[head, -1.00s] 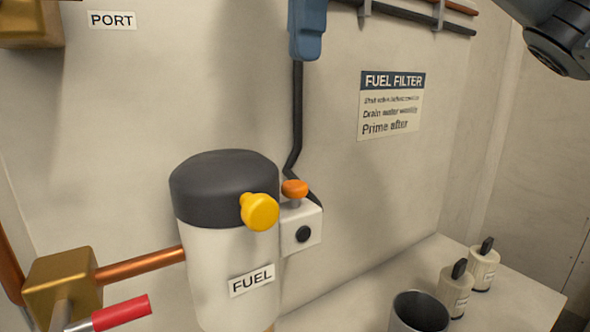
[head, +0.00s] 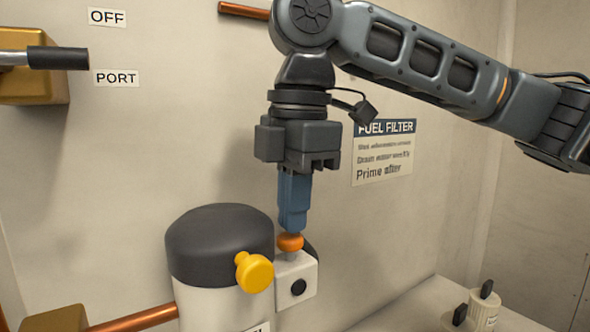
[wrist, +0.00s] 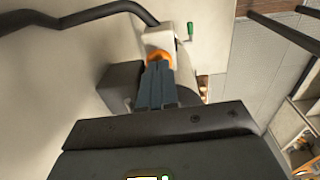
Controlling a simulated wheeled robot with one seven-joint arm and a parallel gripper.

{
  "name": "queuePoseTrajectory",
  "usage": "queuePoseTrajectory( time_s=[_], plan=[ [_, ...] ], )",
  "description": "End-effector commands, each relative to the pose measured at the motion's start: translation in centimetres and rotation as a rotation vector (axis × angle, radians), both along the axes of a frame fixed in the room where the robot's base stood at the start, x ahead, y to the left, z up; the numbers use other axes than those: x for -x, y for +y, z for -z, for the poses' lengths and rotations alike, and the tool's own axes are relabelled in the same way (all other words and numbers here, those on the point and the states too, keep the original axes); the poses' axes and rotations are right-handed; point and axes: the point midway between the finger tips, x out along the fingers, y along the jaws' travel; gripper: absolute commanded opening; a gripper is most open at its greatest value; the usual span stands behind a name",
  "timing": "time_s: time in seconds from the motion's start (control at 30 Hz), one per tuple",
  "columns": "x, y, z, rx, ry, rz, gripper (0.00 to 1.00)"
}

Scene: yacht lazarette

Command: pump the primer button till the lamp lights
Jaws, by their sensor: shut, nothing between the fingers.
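The orange primer button (head: 290,242) sits on a short stem on top of a white block (head: 309,278) beside the fuel filter. In the wrist view the orange button (wrist: 158,56) shows just beyond my fingertips. My gripper (head: 292,229) points straight down, its blue fingers shut and empty. The tips are right above the button, touching or almost touching it; I cannot tell which. A dark round disc (head: 298,288) on the block's front may be the lamp; it shows no light. The stem is visible, so the button looks raised.
The fuel filter (head: 215,250) has a black cap and a yellow knob (head: 255,272) close to the left of the block. A copper pipe (head: 135,318) runs left. Small cream canisters (head: 484,311) stand at lower right. A green handle (wrist: 190,30) shows in the wrist view.

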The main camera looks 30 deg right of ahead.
Motion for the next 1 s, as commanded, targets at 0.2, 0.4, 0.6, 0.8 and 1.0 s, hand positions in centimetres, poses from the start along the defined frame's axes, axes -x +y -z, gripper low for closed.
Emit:
queuePoseTrajectory(
  time_s=[0.2, 0.4, 0.6, 0.8, 1.0],
  plan=[
    [0.0, 0.1, 0.8, -0.001, 0.0, -0.001, 0.0],
    [0.0, 0.1, 0.8, -0.001, 0.0, -0.001, 0.0],
    [0.0, 0.1, 1.3, -0.003, 0.002, -0.002, 0.0],
    [0.0, 0.1, 2.7, -0.003, 0.002, -0.002, 0.0],
    [0.0, 0.1, 2.9, 0.0, 0.003, -0.001, 0.0]
  ],
)
